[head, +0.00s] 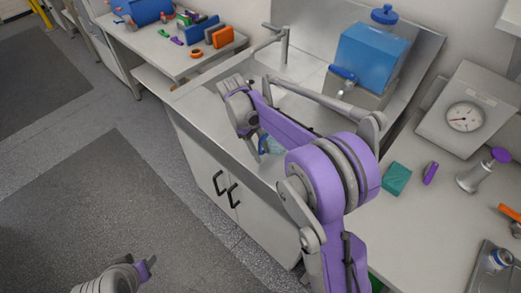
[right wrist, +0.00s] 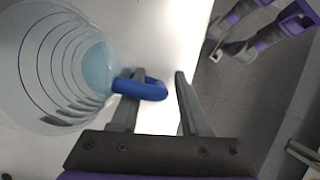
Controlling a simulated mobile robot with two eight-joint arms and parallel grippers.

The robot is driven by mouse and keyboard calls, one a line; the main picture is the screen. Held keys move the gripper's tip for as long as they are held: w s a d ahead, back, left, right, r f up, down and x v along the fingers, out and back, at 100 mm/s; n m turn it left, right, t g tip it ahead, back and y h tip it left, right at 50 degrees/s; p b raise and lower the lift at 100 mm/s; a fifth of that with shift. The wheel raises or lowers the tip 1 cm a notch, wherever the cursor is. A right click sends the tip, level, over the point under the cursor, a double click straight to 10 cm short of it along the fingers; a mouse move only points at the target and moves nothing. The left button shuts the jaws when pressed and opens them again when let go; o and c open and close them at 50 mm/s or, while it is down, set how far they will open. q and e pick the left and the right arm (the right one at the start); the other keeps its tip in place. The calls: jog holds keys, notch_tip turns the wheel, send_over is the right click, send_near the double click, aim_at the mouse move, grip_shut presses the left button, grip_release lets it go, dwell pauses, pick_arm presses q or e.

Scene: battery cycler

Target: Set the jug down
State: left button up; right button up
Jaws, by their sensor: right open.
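The clear jug (right wrist: 40,70) with dark measuring rings fills the left of the right wrist view, over a pale surface near an edge. A pale blue area shows inside it. Its blue handle (right wrist: 152,90) lies at the left finger of my right gripper (right wrist: 155,90). The fingers are apart, with a clear gap between handle and right finger. In the head view only a bit of the jug (head: 272,146) shows behind my right arm, by the sink's front edge; that gripper is mostly hidden. I cannot tell whether the jug's base touches the surface.
A steel sink unit with a tap (head: 284,45) and a blue tank (head: 370,55) stands behind. The right counter holds a dial gauge (head: 464,117), a green block (head: 396,179) and a purple-topped tool (head: 478,175). The back-left bench holds coloured blocks. Floor lies beyond the counter's front.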

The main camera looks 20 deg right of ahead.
jog(key=shift+r, duration=0.3)
jog(key=v, duration=1.1)
jog(key=s+a+f+m+t+y, duration=0.1)
jog(key=s+f+m+t, duration=0.2)
jog(key=s, duration=0.8)
jog(key=s+a+f+m+t+y, duration=0.1)
jog(key=s+f+m+t, duration=0.2)
jog(key=s, duration=0.9)
notch_tip(320, 180, down, 2)
jog(key=t+p, duration=0.1)
jog(key=t, duration=0.2)
jog(key=shift+a+t, duration=0.25)
jog(key=shift+t, duration=0.15)
